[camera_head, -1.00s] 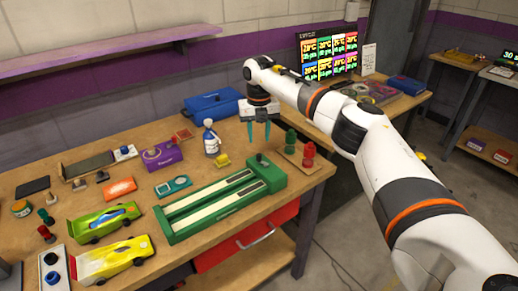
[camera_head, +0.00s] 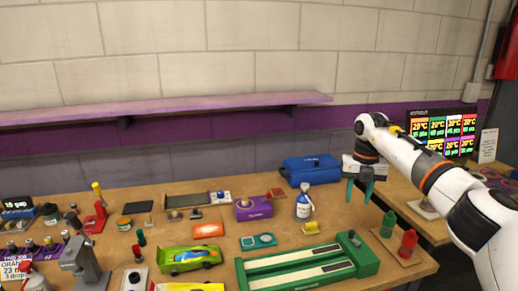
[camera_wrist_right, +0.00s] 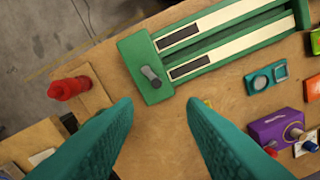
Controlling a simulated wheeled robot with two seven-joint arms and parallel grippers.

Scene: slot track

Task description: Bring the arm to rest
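My right gripper (camera_head: 359,194) hangs over the back right of the workbench, fingers pointing down. Its two teal fingers are apart with nothing between them. In the right wrist view the open gripper (camera_wrist_right: 158,112) is above bare wood beside the end of the green slot track (camera_wrist_right: 133,62). In the head view the green track (camera_head: 368,262) lies at the front of the bench, nearer to me than the gripper. My left gripper is not in view.
A blue case (camera_head: 310,172) and a blue-white bottle (camera_head: 303,208) stand left of the gripper. Green and red pegs (camera_head: 408,243) stand on a board to its right. Cars, a purple box (camera_head: 253,208) and tools fill the left. A purple shelf (camera_head: 210,104) runs along the wall.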

